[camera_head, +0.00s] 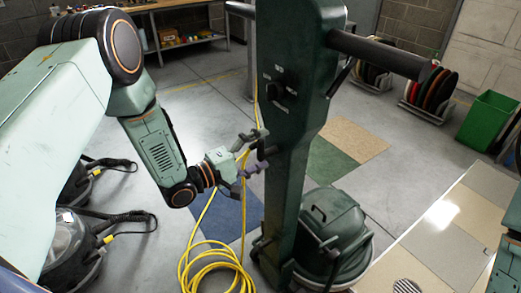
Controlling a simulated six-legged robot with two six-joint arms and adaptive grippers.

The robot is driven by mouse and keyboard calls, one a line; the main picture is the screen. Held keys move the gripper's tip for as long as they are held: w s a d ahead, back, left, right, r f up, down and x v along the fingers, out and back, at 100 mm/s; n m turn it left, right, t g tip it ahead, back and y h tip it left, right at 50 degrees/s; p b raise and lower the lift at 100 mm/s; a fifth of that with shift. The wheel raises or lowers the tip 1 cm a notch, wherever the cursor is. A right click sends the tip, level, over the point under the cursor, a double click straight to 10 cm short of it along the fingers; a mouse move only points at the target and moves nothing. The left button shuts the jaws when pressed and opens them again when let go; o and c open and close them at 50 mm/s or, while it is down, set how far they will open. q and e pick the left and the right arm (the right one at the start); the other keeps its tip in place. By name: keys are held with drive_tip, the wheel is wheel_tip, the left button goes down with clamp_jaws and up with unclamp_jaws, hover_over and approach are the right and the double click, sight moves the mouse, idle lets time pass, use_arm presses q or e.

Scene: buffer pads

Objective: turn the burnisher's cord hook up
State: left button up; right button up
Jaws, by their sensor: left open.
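The burnisher (302,130) stands upright in the middle, a dark green column with a crossbar handle at the top and a rounded tank body at its foot. A yellow cord (215,265) runs down the column's left side and lies in loops on the floor. The cord hook (252,137) appears as a small dark piece on the column's left side; its exact turn is hard to tell. Contact cannot be told. My right gripper is out of view; part of my right arm shows at the right edge.
Black floor machines (70,245) with hoses stand at the lower left. A bench (185,25) is at the back left. Coloured round pads (435,90) in a rack and a green bin (488,120) are at the back right. Open floor lies between the burnisher and the back wall.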

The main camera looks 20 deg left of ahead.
use_arm(q)
drive_tip(key=v, duration=1.2)
drive_tip(key=shift+a, duration=0.1)
idle(0.4)
drive_tip(key=shift+x, duration=6.05)
drive_tip(key=shift+s, duration=0.1)
